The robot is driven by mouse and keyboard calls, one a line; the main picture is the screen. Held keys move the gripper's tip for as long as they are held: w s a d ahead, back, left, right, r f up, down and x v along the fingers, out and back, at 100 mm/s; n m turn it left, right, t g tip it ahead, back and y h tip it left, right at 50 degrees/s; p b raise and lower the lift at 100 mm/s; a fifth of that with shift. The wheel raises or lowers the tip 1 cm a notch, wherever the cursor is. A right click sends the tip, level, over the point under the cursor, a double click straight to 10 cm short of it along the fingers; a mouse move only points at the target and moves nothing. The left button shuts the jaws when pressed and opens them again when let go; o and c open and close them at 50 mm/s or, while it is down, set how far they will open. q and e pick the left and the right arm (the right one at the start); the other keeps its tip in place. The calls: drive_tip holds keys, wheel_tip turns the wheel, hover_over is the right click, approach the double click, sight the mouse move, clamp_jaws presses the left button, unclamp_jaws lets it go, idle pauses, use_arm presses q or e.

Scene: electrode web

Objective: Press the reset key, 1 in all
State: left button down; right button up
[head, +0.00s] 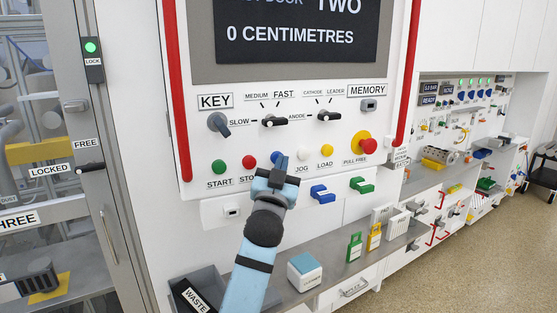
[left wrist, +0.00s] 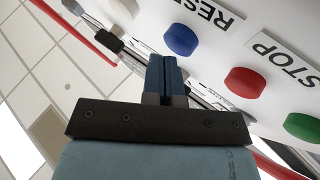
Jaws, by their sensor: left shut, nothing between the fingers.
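The reset key is a round blue button. It shows whole in the left wrist view (left wrist: 181,39), beside a label partly readable as "RES". In the head view only a bit of the blue button (head: 275,156) shows behind my fingers. My left gripper (head: 281,162) is shut and empty, in front of the panel's button row. In the left wrist view its fingertips (left wrist: 165,58) point toward the panel, just short of the blue button's edge in the picture. I cannot tell whether they touch it.
The red stop button (head: 249,163) and green start button (head: 219,166) are left of the blue one. The yellow load button (head: 326,150) and red knob (head: 368,146) are to the right. Selector knobs (head: 274,121) sit above. A shelf with a white-blue box (head: 304,271) lies below.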

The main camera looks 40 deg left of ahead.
use_arm(q)
drive_tip(key=shift+s+d, duration=0.4)
drive_tip(key=shift+d, duration=0.3)
drive_tip(key=shift+s+d, duration=0.45)
drive_tip(key=shift+d, duration=0.3)
drive_tip(key=shift+s+d, duration=0.4)
drive_tip(key=shift+d, duration=0.3)
drive_tip(key=shift+f, duration=0.1)
